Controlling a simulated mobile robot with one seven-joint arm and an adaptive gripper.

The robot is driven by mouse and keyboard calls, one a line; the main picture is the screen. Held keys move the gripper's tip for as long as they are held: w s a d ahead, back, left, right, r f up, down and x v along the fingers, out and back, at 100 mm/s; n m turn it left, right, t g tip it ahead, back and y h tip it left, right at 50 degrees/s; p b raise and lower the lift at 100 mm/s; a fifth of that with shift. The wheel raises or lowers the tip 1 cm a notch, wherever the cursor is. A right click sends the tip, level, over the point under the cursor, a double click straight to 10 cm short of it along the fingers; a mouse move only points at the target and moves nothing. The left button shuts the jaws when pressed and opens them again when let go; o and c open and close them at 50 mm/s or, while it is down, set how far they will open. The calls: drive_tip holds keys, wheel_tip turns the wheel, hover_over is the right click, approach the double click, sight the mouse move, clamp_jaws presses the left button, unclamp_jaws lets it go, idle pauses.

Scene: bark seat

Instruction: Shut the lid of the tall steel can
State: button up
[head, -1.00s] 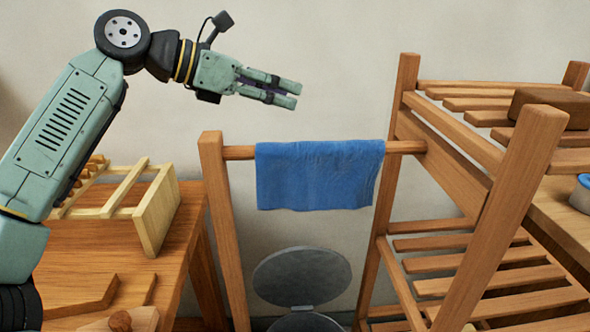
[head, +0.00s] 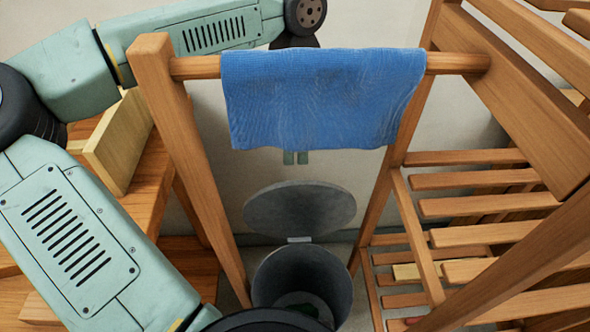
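The tall steel can (head: 338,284) stands on the floor beyond the wooden rail, its mouth showing and something dark green inside. Its round grey lid (head: 300,208) stands raised at the back of the rim, hinged there. My gripper (head: 296,158) is behind the blue towel, which hides most of it. The can's near side is hidden by my arm.
The blue towel (head: 318,98) hangs on a wooden rail (head: 196,67) between posts, in front of my gripper. A slatted wooden rack (head: 490,205) stands to the right. A wooden table with a pale wooden rack (head: 122,140) stands to the left, partly behind my arm.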

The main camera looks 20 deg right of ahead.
sight(299, 205)
drive_tip(key=f, duration=0.5)
drive_tip(key=s+f+p, duration=0.1)
drive_tip(key=f, duration=0.2)
clamp_jaws()
idle(0.7)
